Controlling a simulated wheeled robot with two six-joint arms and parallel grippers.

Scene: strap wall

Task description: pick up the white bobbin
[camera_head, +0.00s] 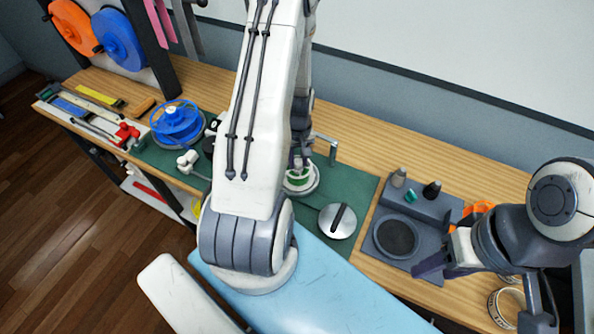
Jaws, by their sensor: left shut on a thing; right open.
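My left gripper (299,160) is beyond my large white arm, pointing down at a white round piece with a green band (300,182) on the green mat. This looks like the white bobbin, partly hidden by the gripper and arm. The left gripper is shut on its top; whether it is clear of the mat I cannot tell. My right gripper (432,265) is open and empty, at the right edge of a dark grey tray (378,258).
A silver disc with a black handle (338,221) lies on the green mat (318,252). A blue spool (177,122) stands at the left. Small pale (398,177) and black (432,190) pieces stand on the tray's back. A tape roll (506,307) is at the right.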

